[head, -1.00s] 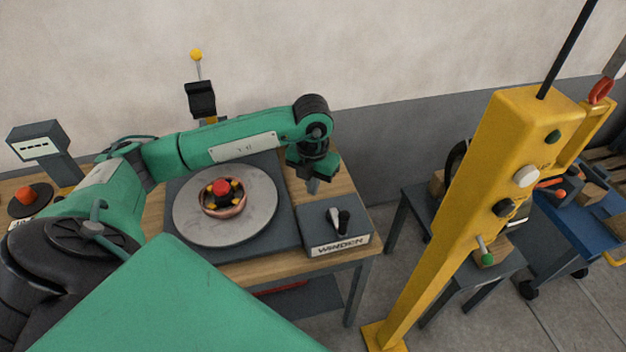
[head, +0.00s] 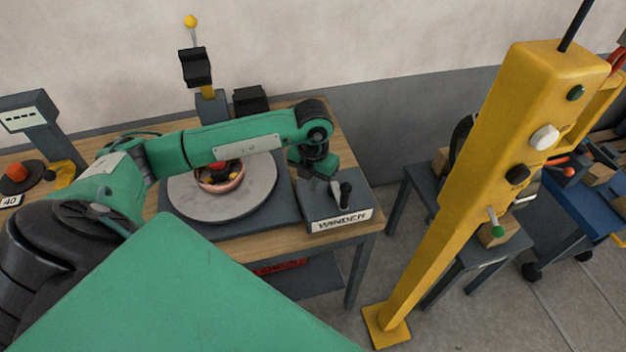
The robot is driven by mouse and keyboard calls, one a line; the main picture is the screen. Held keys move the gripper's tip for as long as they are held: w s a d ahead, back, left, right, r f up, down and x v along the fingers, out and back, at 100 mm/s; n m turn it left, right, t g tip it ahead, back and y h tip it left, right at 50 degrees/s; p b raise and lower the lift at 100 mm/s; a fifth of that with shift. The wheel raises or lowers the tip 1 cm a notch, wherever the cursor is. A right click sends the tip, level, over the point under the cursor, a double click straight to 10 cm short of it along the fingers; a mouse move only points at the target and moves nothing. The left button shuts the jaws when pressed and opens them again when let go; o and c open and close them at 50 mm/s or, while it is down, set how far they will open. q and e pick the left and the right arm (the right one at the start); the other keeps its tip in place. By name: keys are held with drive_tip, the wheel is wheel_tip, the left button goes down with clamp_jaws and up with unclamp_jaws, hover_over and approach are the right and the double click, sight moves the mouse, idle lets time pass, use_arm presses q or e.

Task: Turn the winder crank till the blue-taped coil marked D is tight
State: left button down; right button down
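The winder box (head: 338,216), labelled WINDER, sits at the right front of the wooden bench. Its crank (head: 346,192) has a black grip and stands up from the top. My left gripper (head: 318,178) is just behind and left of the crank, low over the box. I cannot tell whether it touches the crank or whether its fingers are open. A copper coil (head: 222,187) lies on the round grey turntable (head: 207,209), with a red knob at its centre. My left arm hides the coil's far side. No blue tape or D mark can be made out. My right gripper is out of view.
A yellow post (head: 452,206) with several knobs stands right of the bench. Behind it are a dark side table (head: 415,185) and a blue cart (head: 584,212). A display box (head: 27,112) stands at left, and a yellow-topped stand (head: 197,68) at the back.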

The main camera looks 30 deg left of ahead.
use_arm(q)
drive_tip(key=shift+d, duration=0.1)
drive_tip(key=shift+s+d, duration=0.2)
drive_tip(key=shift+d, duration=1.2)
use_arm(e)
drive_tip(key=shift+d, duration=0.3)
use_arm(q)
drive_tip(key=shift+w+d, duration=0.2)
drive_tip(key=shift+d, duration=0.5)
drive_tip(key=shift+w+d, duration=0.15)
drive_tip(key=shift+d, duration=0.55)
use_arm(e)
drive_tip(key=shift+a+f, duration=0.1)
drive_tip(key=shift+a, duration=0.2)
use_arm(q)
drive_tip(key=shift+w+d, duration=0.1)
drive_tip(key=shift+d, duration=0.05)
